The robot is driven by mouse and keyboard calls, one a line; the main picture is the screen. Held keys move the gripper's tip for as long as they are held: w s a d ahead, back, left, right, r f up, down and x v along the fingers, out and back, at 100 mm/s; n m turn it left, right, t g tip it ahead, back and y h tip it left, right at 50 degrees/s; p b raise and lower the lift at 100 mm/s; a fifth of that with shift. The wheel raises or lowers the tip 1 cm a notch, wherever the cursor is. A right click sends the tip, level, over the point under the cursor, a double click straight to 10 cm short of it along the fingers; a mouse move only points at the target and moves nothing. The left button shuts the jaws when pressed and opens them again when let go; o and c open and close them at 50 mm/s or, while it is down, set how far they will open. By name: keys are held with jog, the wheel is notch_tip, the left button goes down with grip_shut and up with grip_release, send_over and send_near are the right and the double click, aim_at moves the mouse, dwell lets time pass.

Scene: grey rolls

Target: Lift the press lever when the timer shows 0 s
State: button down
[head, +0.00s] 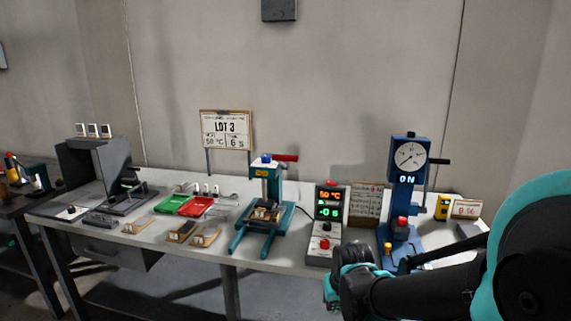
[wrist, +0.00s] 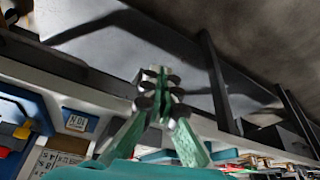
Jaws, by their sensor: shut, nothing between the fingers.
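The teal press (head: 266,190) stands on the table with a red-gripped lever (head: 285,157) pointing right at its top. Beside it, a grey control box (head: 325,240) shows an orange temperature, about 50 °C, and a green timer (head: 328,212) that seems to read 0, with a small mark before it. A sign (head: 226,130) behind reads LOT 3, 50 °C, 6 s. My gripper (head: 345,275) is at the table's front edge, below the control box and apart from the lever. In the wrist view my gripper (wrist: 160,80) has its fingers together, holding nothing.
A blue press (head: 404,180) with a dial and an ON display stands to the right. Green (head: 167,205) and red (head: 196,206) trays and wooden pieces lie to the left. A dark grey machine (head: 105,172) stands at the far left.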

jog(key=c, duration=1.9)
grip_release()
jog(key=shift+w+a+r, duration=0.1)
jog(key=shift+w, duration=0.1)
jog(key=shift+c, duration=0.2)
jog(key=o, duration=0.6)
jog(key=w+a+r+n+y, duration=0.1)
jog(key=w+r+y, duration=0.1)
jog(key=w, duration=0.1)
jog(key=w+a+r+n+y, duration=0.1)
jog(key=w+a+r, duration=0.1)
jog(key=w+r, duration=0.1)
jog(key=w+a+r+g+y, duration=0.1)
jog(key=w+r+y, duration=0.1)
jog(key=w, duration=0.2)
jog(key=shift+a+r+n+y, duration=0.25)
jog(key=shift+a+n+y, duration=0.05)
jog(key=shift+n, duration=0.1)
jog(key=n+t+y, duration=0.2)
jog(key=n+y, duration=0.8)
jog(key=y, duration=0.2)
send_near(276, 158)
jog(key=x, duration=0.3)
jog(key=w+x, duration=0.1)
jog(key=x, duration=0.2)
jog(key=shift+a+f, duration=0.1)
jog(key=shift+f, duration=0.05)
grip_shut()
